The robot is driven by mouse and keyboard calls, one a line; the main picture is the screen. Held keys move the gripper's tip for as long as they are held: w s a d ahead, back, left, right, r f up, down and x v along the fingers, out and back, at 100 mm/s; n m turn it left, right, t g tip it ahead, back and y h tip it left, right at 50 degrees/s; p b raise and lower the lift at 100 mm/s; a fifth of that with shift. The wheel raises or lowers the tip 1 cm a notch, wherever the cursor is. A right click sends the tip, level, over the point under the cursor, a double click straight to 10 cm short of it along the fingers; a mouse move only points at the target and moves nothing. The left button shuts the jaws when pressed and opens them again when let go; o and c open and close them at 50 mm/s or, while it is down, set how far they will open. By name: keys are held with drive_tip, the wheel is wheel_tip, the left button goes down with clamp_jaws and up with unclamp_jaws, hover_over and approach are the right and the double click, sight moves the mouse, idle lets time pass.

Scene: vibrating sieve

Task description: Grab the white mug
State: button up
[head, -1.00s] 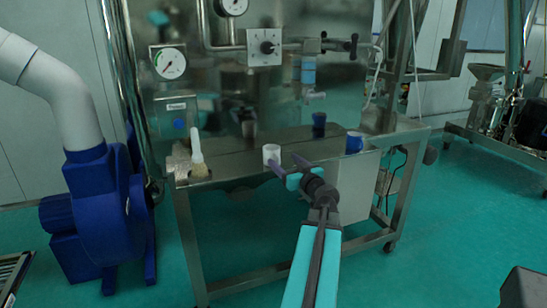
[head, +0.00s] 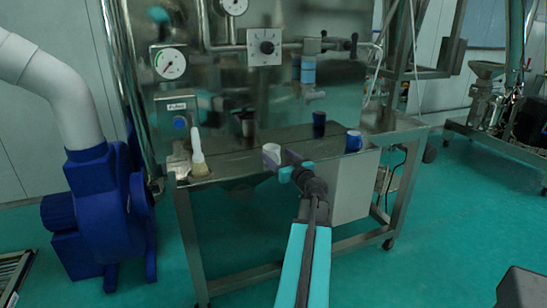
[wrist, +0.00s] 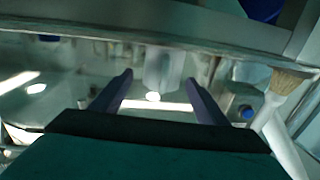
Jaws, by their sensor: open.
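The white mug (head: 271,149) stands on the steel table near its front edge in the head view. Its lower part is hidden behind my gripper (head: 271,160). My gripper reaches it from the front right, with its purple fingers overlapping the mug in the picture. In the wrist view my gripper (wrist: 159,90) is open, its two dark fingers spread apart. A pale, blurred upright shape shows between the fingers and appears to be the white mug (wrist: 163,68). I cannot tell whether the fingers touch it.
On the steel table (head: 226,165), a brush (head: 198,150) stands left of the mug. A dark blue cup (head: 319,122) and a blue mug (head: 353,141) stand to the right. A shiny steel panel with gauges rises behind. A blue blower (head: 100,210) stands at the left.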

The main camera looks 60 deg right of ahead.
sight(273, 151)
drive_tip(key=shift+p+x, duration=0.85)
drive_tip(key=shift+x, duration=1.3)
drive_tip(key=shift+a, duration=0.1)
drive_tip(key=c, duration=1)
drive_tip(key=shift+w+r+b, duration=0.1)
drive_tip(key=shift+r+b, duration=0.5)
drive_tip(key=shift+r, duration=1.05)
drive_tip(key=shift+a+r+b+v, duration=0.1)
drive_tip(key=shift+r+b+v, duration=0.15)
drive_tip(key=shift+b+v, duration=1.9)
drive_tip(key=shift+a+r+b+v, duration=0.2)
drive_tip(key=shift+b+v, duration=0.8)
drive_tip(key=shift+v, duration=2.2)
drive_tip(key=shift+d+r+b+v, duration=0.1)
drive_tip(key=shift+r+b+v, duration=0.2)
drive_tip(key=shift+b+v, duration=1.85)
